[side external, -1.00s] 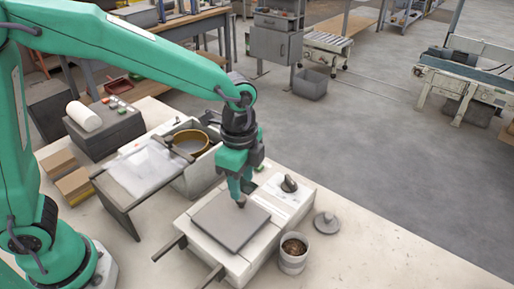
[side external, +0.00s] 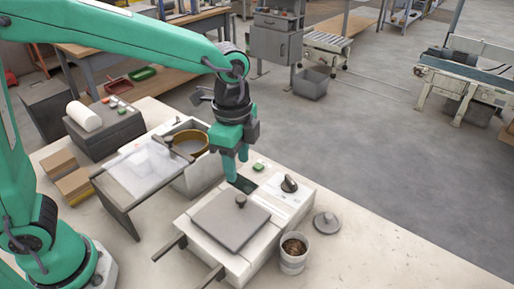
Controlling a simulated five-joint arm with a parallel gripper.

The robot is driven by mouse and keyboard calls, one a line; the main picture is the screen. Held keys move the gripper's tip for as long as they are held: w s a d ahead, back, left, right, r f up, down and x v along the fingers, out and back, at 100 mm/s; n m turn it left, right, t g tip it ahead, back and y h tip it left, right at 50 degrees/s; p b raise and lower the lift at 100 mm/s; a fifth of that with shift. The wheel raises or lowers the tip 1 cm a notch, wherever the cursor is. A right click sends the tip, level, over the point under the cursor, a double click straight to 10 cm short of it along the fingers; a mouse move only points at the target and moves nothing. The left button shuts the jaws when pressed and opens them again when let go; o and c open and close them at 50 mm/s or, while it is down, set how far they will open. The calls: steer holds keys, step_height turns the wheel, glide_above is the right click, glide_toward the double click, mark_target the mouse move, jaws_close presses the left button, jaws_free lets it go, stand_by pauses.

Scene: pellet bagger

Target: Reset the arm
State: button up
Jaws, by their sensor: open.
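My gripper (side external: 237,178) is green with dark parts and hangs pointing down from my green arm. It is open and empty, above the back edge of a white box-shaped machine. A grey square lid (side external: 229,225) lies flat on the machine, and its dark round knob (side external: 241,201) stands clear of my fingers. A small dark green patch (side external: 243,184) shows on the machine's top behind the lid.
A dark knob (side external: 289,184) stands up at the machine's right. In front are a pot of brown pellets (side external: 293,252) and a loose grey round lid (side external: 327,223). A gold-rimmed pan (side external: 188,141) and clear bags (side external: 155,170) lie to the left. The table's right front is clear.

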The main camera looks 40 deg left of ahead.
steer(key=s+a+r+n+t, duration=0.2)
steer(key=s+a+n, duration=0.4)
steer(key=a+n, duration=0.1)
steer(key=s+a+r+n+t, duration=0.3)
steer(key=s+a+n, duration=0.3)
steer(key=a, duration=0.4)
steer(key=shift+s+n, duration=0.2)
steer(key=shift+n, duration=0.5)
